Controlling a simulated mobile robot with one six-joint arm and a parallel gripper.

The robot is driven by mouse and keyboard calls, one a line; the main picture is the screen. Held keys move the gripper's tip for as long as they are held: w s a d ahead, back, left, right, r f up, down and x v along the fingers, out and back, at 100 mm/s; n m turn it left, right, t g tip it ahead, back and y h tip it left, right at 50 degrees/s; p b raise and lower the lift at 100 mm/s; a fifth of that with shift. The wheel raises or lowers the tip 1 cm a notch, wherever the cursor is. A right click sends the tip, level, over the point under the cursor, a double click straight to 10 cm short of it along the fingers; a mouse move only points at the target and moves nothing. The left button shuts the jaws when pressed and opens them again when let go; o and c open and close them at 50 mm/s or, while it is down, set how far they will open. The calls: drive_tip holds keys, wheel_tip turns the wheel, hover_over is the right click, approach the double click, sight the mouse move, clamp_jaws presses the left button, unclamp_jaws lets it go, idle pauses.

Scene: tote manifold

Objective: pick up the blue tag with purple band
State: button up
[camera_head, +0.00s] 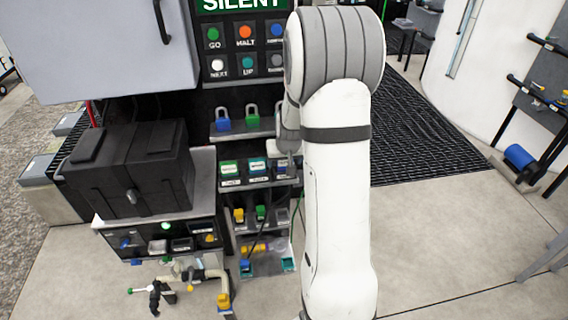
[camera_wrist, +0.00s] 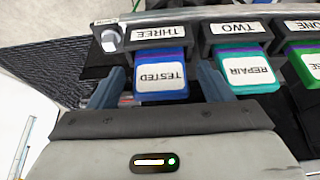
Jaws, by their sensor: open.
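The blue tag (camera_wrist: 163,80) has a white label reading TESTED and a purple band along its edge at the slot. It sits in the slot marked THREE in the wrist view, where the text is upside down. It is partly visible in the head view (camera_head: 282,168), beside my arm. My gripper (camera_wrist: 160,88) is open in the wrist view, one finger at each side of the blue tag. The right finger is close to the gap between the blue and teal tags. I cannot tell whether either finger touches the tag.
A teal tag (camera_wrist: 249,72) labelled REPAIR sits beside it in slot TWO. A green tag (camera_wrist: 308,66) is in slot ONE. A pale knob (camera_wrist: 111,40) is left of slot THREE.

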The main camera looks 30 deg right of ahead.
drive_tip(key=shift+w+f, duration=0.1)
drive_tip(key=shift+f, duration=0.15)
drive_tip(key=shift+c, duration=0.2)
drive_tip(key=c, duration=1)
wheel_tip(320, 180, up, 18)
drive_tip(key=b, duration=0.2)
